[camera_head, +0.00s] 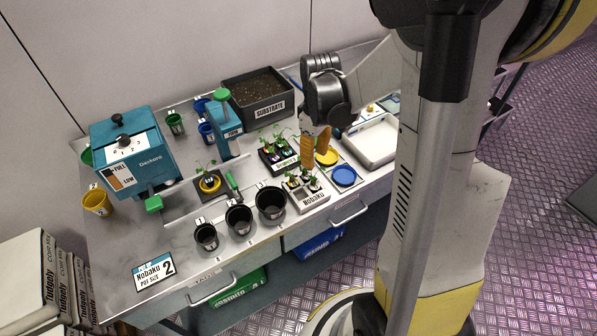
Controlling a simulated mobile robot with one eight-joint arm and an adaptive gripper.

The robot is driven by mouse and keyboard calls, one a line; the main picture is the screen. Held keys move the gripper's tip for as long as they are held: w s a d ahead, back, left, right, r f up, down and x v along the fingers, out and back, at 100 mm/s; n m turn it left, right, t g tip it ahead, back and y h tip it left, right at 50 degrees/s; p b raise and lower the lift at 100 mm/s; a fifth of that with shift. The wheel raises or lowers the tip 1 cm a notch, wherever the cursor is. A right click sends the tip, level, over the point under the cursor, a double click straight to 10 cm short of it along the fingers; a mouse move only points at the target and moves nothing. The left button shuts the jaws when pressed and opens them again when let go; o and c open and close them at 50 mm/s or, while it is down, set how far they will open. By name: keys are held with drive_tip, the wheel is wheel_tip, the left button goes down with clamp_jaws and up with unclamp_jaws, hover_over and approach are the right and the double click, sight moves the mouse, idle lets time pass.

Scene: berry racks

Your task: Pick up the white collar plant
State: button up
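Small seedlings stand in two trays on the bench: a dark tray (285,163) and, in front of it, a white tray labelled Nobaku (313,199). The seedlings in the white tray (300,180) are small and green-leaved. Collar colours are too small to tell apart surely, so I cannot say which plant has the white collar. My gripper (316,140) has orange fingertips pointing down, just right of the dark tray and above and behind the white tray. The fingertips look slightly apart with nothing visible between them. Its fingers partly hide the dark tray's right side.
Three black pots (239,219) stand at the front edge. A substrate box (262,109) is at the back, a blue dispenser (130,160) at the left. A yellow disc (327,156), a blue disc (344,176) and an empty pale tray (374,143) lie right. A potted seedling (210,183) stands mid-bench.

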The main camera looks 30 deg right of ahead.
sight(314, 179)
wheel_tip(314, 179, down, 10)
drive_tip(key=b, duration=0.3)
drive_tip(key=shift+f, duration=0.2)
drive_tip(key=shift+r, duration=0.1)
clamp_jaws()
